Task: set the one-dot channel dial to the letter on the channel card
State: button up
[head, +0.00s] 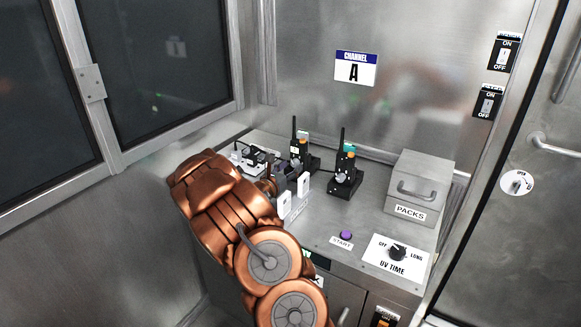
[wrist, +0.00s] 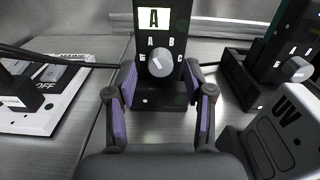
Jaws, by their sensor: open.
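The channel card (head: 356,68) on the back wall reads A. In the wrist view a black radio (wrist: 160,120) stands straight ahead, with a grey round dial (wrist: 160,62) and the letters A, B and C around it. A pale panel above the dial also reads A. A small pale dot shows low on its base. I cannot make out which letter the dial's mark points at. My gripper (wrist: 159,80) is open, its purple-padded fingers on either side of the dial, apart from it. In the head view my arm mostly hides the gripper.
A second radio (head: 344,178) stands to the right; its dial (wrist: 298,68) shows in the wrist view. A mains switch plate (wrist: 45,85) lies left. The PACKS box (head: 420,185), purple START button (head: 345,236) and UV TIME dial (head: 397,252) are further right.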

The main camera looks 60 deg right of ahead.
jog(key=shift+d, duration=0.2)
grip_shut()
dwell(0.4)
